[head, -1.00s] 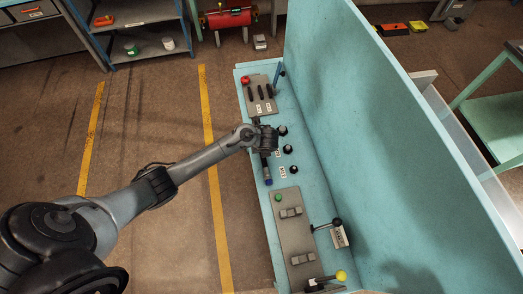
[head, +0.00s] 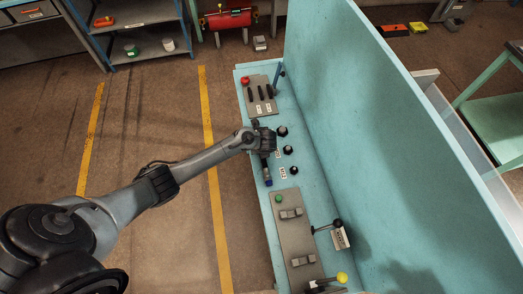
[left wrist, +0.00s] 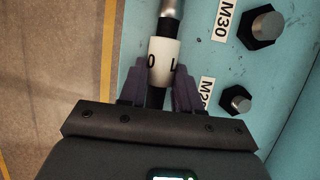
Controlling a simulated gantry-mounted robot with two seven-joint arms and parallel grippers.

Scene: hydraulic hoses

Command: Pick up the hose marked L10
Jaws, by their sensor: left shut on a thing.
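My left gripper (head: 264,150) is over the light-blue bench (head: 309,178), shut on a dark hose (head: 267,170) with a metal section and a blue end. In the left wrist view, the purple fingers (left wrist: 160,80) close on either side of the hose at its white label (left wrist: 164,58). Only part of the label's marking shows, a "0" and what looks like an "L" or "1", so I cannot read it in full. I cannot tell whether the hose touches the bench. My right gripper is not in view.
Black fittings with M-labels, one M30 (left wrist: 261,27), stand beside the hose. Panels with levers (head: 261,93) and with switches and a green button (head: 290,230) lie at either end. A tall blue wall (head: 370,130) bounds the bench's right side. Open floor is left.

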